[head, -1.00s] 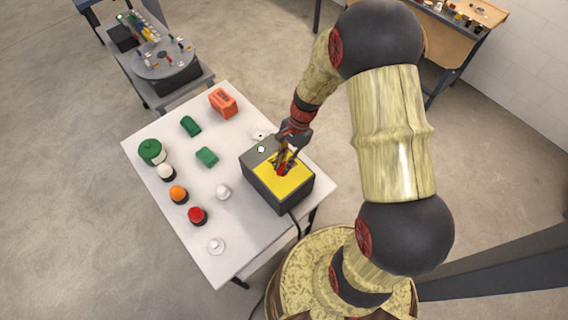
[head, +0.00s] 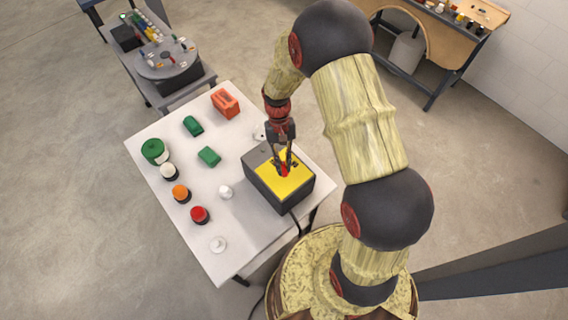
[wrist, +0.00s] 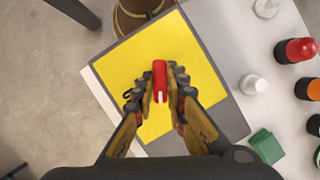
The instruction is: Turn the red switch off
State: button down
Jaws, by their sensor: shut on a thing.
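The red switch (wrist: 160,80) is a red handle with a white mark, on the yellow plate (wrist: 205,75) of a dark grey box. In the head view the red switch (head: 284,170) shows on the yellow top of the box (head: 265,186), at the right side of the white table. My gripper (wrist: 160,92) is shut on the red switch, one finger on each side of it. In the head view my gripper (head: 283,165) points down onto the plate and partly hides the switch.
On the white table (head: 215,265) stand a green round container (head: 153,150), an orange button (head: 180,193), a red button (head: 199,214), white knobs (head: 225,191), green blocks (head: 209,156) and an orange-red block (head: 225,102). A turntable (head: 167,60) stands behind.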

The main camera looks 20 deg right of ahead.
jog(key=n+h, duration=0.1)
jog(key=n, duration=0.2)
jog(key=n+h, duration=0.1)
jog(key=n, duration=0.2)
jog(key=shift+a+n+p, duration=0.2)
jog(key=shift+n+p, duration=0.1)
jog(key=shift+p, duration=0.05)
jog(key=shift+h, duration=0.3)
jog(key=c, duration=1.8)
grip_release()
jog(key=shift+c, duration=0.2)
jog(key=shift+o, duration=0.2)
jog(key=v, duration=1.2)
jog(key=shift+s, duration=0.2)
